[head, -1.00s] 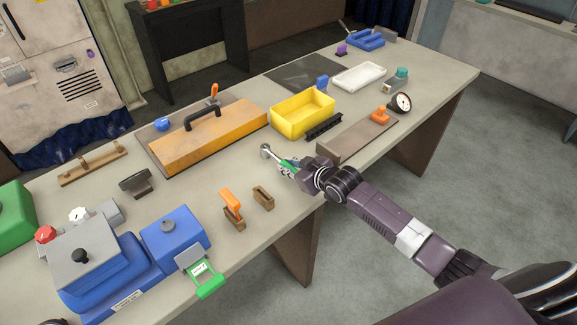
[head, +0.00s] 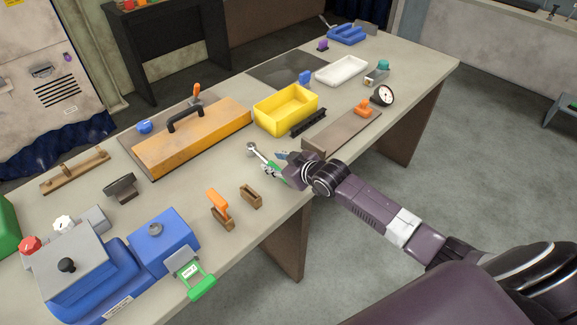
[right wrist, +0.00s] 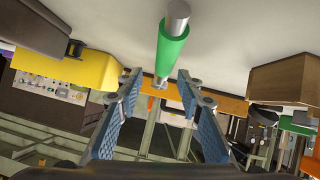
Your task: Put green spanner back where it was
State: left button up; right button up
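The green spanner (head: 265,160), with a green handle and a bright steel head, lies on the workbench in front of the yellow bin. My right gripper (head: 275,163) is at its handle end, with its fingers spread. In the right wrist view the two blue-padded fingers (right wrist: 160,108) stand apart with a gap between them. The green handle (right wrist: 172,48) runs above that gap, and its far end reaches toward the space between the fingertips. The fingers do not appear closed on it. My left gripper is not in view.
A wooden block with an orange-handled piece (head: 218,205) and an empty slotted block (head: 251,196) stand near the front edge. The yellow bin (head: 286,109), black rail (head: 308,122) and brown board (head: 341,132) lie beyond. A blue machine (head: 110,265) is at left.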

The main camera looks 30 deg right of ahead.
jog(key=v, duration=1.1)
jog(key=shift+s+b, duration=0.3)
jog(key=shift+b, duration=0.15)
jog(key=shift+d+f, duration=0.1)
jog(key=s+a+f+m+g+h, duration=0.1)
jog(key=s+a+f+g, duration=0.1)
jog(key=s+a+f, duration=0.3)
jog(key=s+a+f+g, duration=0.1)
jog(key=s+f, duration=0.2)
jog(key=s, duration=0.5)
jog(key=s+a+f+m+g+h, duration=0.15)
jog(key=s+g, duration=0.35)
jog(key=s, duration=1.1)
notch_tip(320, 180, down, 25)
jog(key=s+g, duration=0.1)
jog(key=s+d+f+g+b, duration=0.1)
jog(key=s+d+f, duration=0.2)
jog(key=s+f, duration=1.4)
jog(key=shift+s+d+f, duration=0.2)
jog(key=shift+f, duration=0.7)
